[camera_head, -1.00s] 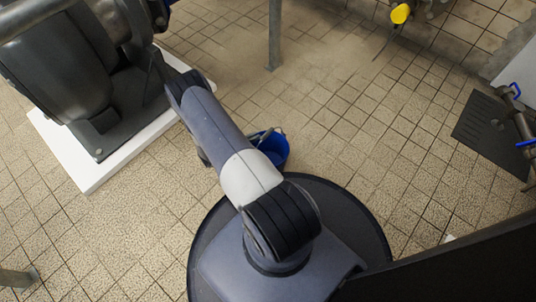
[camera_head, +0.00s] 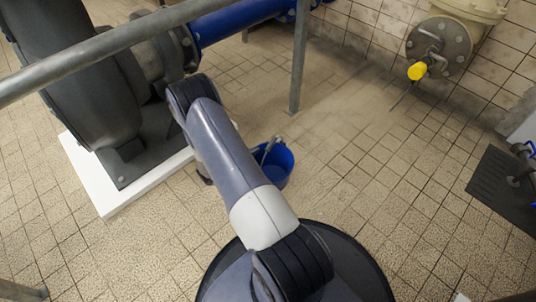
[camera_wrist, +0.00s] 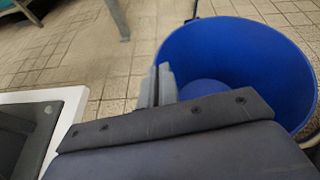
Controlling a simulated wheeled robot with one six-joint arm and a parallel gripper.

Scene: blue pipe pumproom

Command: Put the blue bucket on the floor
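The blue bucket (camera_head: 279,168) is upright just beyond my arm, low over or on the tiled floor; I cannot tell if its base touches the tiles. My arm hides its left part in the head view. In the wrist view the open bucket (camera_wrist: 235,60) fills the right side, and I look into its empty inside. My gripper (camera_wrist: 158,86) is at the bucket's left rim, its two grey fingers close together with the rim seemingly between them. In the head view my gripper (camera_head: 268,149) shows only as a small grey part at the rim.
The tiled floor (camera_head: 345,190) right of the bucket is clear. A dark pump (camera_head: 85,90) on a white plinth (camera_head: 150,188) stands to the left. A grey post (camera_head: 299,60) rises behind. A flanged pipe with a yellow knob (camera_head: 418,71) and a dark floor mat (camera_head: 500,185) are at right.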

